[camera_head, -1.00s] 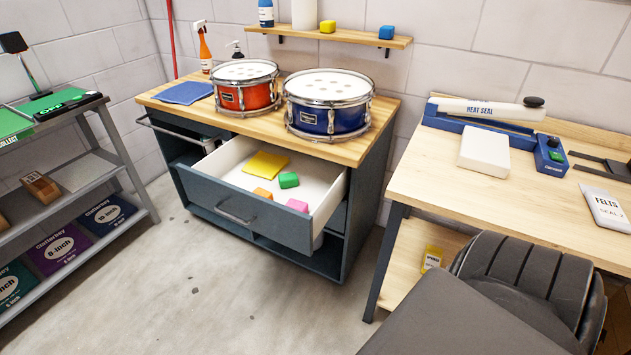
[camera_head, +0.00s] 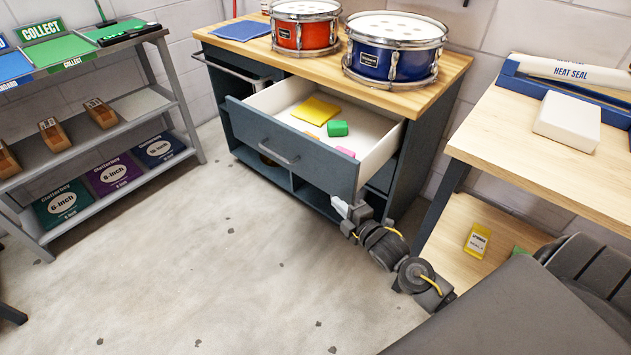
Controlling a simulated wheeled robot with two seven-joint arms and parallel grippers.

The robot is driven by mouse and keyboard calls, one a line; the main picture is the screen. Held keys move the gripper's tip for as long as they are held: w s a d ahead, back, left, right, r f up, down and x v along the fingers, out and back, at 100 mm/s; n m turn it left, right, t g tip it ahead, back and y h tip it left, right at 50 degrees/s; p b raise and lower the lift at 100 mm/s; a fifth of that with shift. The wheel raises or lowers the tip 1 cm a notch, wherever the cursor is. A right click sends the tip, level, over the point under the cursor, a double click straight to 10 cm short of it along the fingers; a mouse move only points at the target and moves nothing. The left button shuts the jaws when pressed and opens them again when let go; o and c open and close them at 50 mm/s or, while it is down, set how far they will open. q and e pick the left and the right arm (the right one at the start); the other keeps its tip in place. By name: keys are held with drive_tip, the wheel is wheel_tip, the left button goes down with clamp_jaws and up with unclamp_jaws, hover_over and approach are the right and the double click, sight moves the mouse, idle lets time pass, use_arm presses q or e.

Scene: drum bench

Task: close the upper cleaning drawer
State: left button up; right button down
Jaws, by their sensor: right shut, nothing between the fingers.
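The upper cleaning drawer (camera_head: 297,144) is pulled out of the dark cabinet (camera_head: 402,185) under the wooden top. Its front is dark grey-blue with a bar handle (camera_head: 267,149). Inside its white box lie a yellow cloth (camera_head: 316,111), a green block (camera_head: 338,128), a partly hidden orange item (camera_head: 312,135) and a pink item (camera_head: 345,152). My right gripper (camera_head: 342,207) is shut and empty, at the lower right corner of the drawer front. I cannot tell whether it touches the front. My left gripper is not in view.
A red drum (camera_head: 304,27) and a blue drum (camera_head: 394,48) stand on the bench top (camera_head: 420,98). A grey shelf rack (camera_head: 108,135) is at left, a heat-seal table (camera_head: 550,165) at right. Open concrete floor (camera_head: 210,260) lies in front of the drawer.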

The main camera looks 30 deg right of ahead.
drive_tip(key=n+t, duration=0.1)
drive_tip(key=n, duration=0.1)
approach(316, 173)
wheel_tip(316, 173, up, 2)
drive_tip(key=s+a, duration=0.1)
drive_tip(key=s, duration=0.1)
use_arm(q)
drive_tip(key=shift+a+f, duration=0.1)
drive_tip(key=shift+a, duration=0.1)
use_arm(e)
drive_tip(key=shift+y, duration=0.4)
drive_tip(key=w, duration=0.3)
drive_tip(key=w+a, duration=0.1)
drive_tip(key=w, duration=0.5)
drive_tip(key=shift+w+a, duration=0.2)
drive_tip(key=shift+w, duration=0.15)
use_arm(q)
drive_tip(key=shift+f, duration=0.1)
use_arm(e)
drive_tip(key=shift+d, duration=0.1)
